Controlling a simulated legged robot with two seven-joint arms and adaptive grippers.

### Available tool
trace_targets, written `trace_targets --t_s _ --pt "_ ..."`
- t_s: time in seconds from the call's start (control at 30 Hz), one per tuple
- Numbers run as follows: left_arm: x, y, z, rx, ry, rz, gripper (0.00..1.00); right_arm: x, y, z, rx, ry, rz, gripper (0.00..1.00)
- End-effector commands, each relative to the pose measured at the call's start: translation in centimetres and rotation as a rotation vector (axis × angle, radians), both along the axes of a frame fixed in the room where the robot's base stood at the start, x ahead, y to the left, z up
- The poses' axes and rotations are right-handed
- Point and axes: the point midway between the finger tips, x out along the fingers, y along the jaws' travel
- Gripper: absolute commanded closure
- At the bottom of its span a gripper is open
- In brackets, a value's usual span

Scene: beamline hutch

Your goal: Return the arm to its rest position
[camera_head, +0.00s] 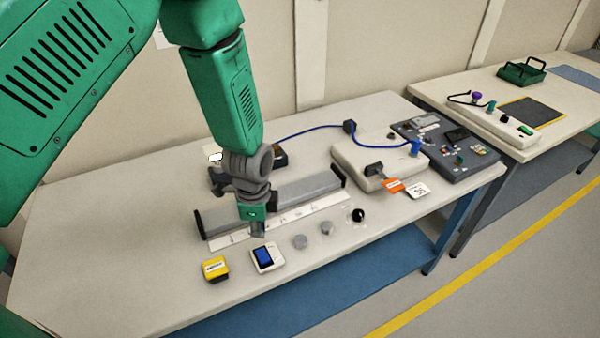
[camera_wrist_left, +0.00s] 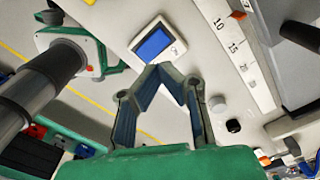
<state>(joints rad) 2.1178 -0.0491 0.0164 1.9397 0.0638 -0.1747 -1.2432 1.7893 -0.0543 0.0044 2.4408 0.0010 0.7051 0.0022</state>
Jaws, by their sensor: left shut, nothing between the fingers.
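My left arm (camera_head: 222,95) comes in from the upper left and reaches down over the workbench. My left gripper (camera_head: 258,228) is shut and empty, above the bench in front of the grey bar with black ends (camera_head: 300,189). In the left wrist view the fingers (camera_wrist_left: 163,72) close together near the white device with a blue screen (camera_wrist_left: 153,42). I cannot tell the exact height of the fingertips over the bench. My right gripper does not show.
A yellow box (camera_head: 215,268) and the blue-screen device (camera_head: 267,258) lie near the bench's front edge. Small round pieces (camera_head: 300,241) lie to their right. A white box (camera_head: 375,158) with a blue cable and a grey panel (camera_head: 447,150) stand farther right. The bench's left side is clear.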

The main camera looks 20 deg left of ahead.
Motion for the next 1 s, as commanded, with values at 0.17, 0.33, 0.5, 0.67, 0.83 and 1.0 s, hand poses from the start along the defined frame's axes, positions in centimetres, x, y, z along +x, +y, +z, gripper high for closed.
trace_targets --t_s 0.17,0.33,0.5,0.67,0.83,1.0 --pt "-0.6 0.3 -0.5 -0.001 0.004 0.022 1.0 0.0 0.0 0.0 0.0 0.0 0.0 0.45" --pt "-5.9 1.1 -4.1 0.002 0.014 0.272 1.0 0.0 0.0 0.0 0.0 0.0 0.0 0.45" --pt "-14.3 1.8 -7.4 0.008 0.013 0.68 1.0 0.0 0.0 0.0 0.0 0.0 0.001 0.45" --pt "-20.6 2.1 -8.2 0.007 0.008 0.999 1.0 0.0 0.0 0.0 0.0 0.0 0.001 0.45" --pt "-25.6 2.2 -8.2 0.0 0.004 1.286 1.0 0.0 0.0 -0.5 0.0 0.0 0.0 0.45" --pt "-24.2 2.0 -12.8 -0.011 -0.018 1.244 1.0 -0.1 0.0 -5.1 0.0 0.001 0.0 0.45"
